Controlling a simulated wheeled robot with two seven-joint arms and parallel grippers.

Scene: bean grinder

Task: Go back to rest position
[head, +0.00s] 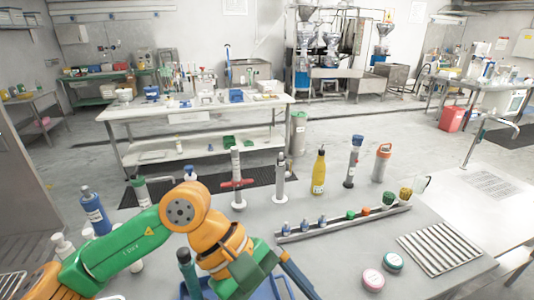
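My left arm, green and orange, comes in from the lower left and bends over the near left part of the grey table (330,262). Its orange wrist and green hand point down toward the bottom edge. The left gripper's fingertips are not clearly visible, so I cannot tell whether it is open or shut, or whether it holds anything. A blue tray (268,290) lies partly hidden behind and below the hand. My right gripper and arm are out of view.
A rack (345,223) holds several small coloured-capped items. A yellow bottle (319,174), red-handled column (237,182), grey-orange container (382,163) and blue bottle (94,211) stand on the table. Two round tins (373,280) and a ribbed tray (440,248) lie at right.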

